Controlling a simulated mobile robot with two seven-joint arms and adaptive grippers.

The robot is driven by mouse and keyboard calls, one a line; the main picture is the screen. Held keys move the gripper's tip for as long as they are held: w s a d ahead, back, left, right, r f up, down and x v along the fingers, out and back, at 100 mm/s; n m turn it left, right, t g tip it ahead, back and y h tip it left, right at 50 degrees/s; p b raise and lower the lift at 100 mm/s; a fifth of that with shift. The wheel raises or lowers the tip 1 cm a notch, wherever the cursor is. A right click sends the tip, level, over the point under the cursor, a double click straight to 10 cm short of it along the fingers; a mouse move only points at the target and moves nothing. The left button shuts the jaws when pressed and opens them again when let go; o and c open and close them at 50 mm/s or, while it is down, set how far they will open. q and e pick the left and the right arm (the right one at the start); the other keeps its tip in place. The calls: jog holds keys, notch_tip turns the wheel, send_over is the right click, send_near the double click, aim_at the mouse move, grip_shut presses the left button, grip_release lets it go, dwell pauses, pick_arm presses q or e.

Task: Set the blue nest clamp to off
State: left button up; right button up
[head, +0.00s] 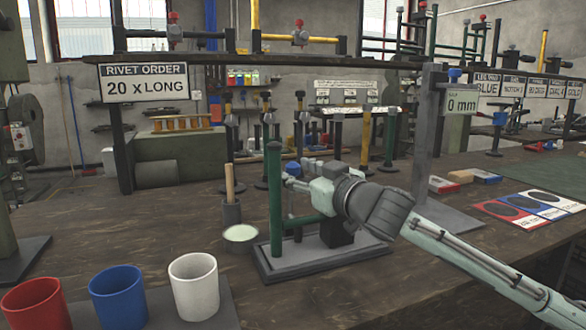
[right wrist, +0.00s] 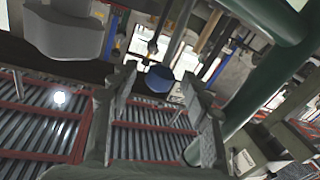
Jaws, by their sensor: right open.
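My right gripper (head: 290,178) reaches in from the right, at the green press post (head: 275,200) on a grey base plate (head: 320,262). In the right wrist view its two fingers (right wrist: 160,105) are spread apart. A dark blue round knob (right wrist: 160,78) shows between the fingers; I cannot tell whether they touch it or whether it is the nest clamp. The green post (right wrist: 270,75) stands to the right of the fingers there. In the head view the gripper and wrist hide part of the press, and the clamp's setting cannot be read. My left gripper is not in view.
Red (head: 36,305), blue (head: 118,297) and white (head: 194,287) cups stand at the front left. A grey post with a 0 mm sign (head: 462,104) stands to the right.

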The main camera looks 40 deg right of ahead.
jog(key=shift+w, duration=0.75)
grip_shut()
